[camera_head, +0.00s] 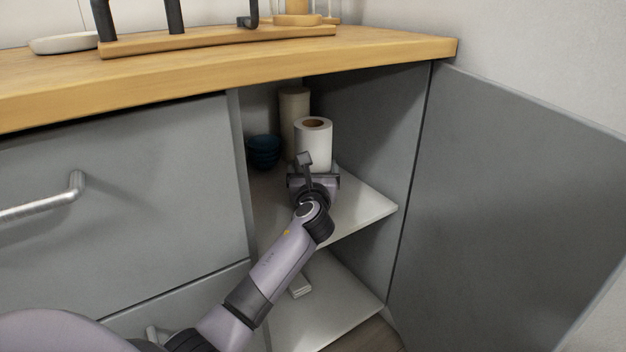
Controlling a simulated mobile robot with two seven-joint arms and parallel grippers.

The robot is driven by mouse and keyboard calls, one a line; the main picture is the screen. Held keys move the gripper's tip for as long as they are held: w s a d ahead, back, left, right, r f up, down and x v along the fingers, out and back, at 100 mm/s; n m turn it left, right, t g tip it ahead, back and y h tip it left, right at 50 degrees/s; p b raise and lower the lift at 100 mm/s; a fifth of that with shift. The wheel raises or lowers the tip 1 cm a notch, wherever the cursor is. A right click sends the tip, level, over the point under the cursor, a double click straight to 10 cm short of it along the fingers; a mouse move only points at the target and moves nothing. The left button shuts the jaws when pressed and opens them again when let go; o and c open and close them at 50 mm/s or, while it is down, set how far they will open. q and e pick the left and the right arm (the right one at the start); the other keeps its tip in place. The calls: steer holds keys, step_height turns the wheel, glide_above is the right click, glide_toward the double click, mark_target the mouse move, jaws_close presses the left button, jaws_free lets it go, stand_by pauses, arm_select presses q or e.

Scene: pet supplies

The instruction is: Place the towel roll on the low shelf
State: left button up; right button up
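A white towel roll (314,136) with a brown core stands upright inside the open cabinet, over the middle shelf (368,204). Its lower end is hidden behind my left gripper (307,163), so I cannot tell whether it rests on the shelf. My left arm comes in from the lower left, and the gripper reaches in at the roll's near side. One finger shows in front of the roll; the other is not clear, so its grip on the roll is uncertain. The low shelf (345,300) lies below, with its right part bare. My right gripper is out of view.
A tall beige roll (293,108) stands behind the towel roll. Stacked blue bowls (263,152) sit to its left. A small pale object (300,286) shows by the low shelf. The open grey door (500,210) bounds the right; the wooden countertop (220,72) overhangs above.

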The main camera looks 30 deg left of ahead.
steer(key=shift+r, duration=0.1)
arm_select(q)
steer(key=shift+f, duration=0.15)
steer(key=o, duration=1)
steer(key=shift+c, duration=0.2)
steer(key=shift+s+d+r+p, duration=0.2)
steer(key=shift+s+d+p, duration=0.05)
steer(key=shift+s+p, duration=0.15)
steer(key=p+v, duration=0.3)
steer(key=v, duration=0.8)
steer(key=shift+p, duration=0.4)
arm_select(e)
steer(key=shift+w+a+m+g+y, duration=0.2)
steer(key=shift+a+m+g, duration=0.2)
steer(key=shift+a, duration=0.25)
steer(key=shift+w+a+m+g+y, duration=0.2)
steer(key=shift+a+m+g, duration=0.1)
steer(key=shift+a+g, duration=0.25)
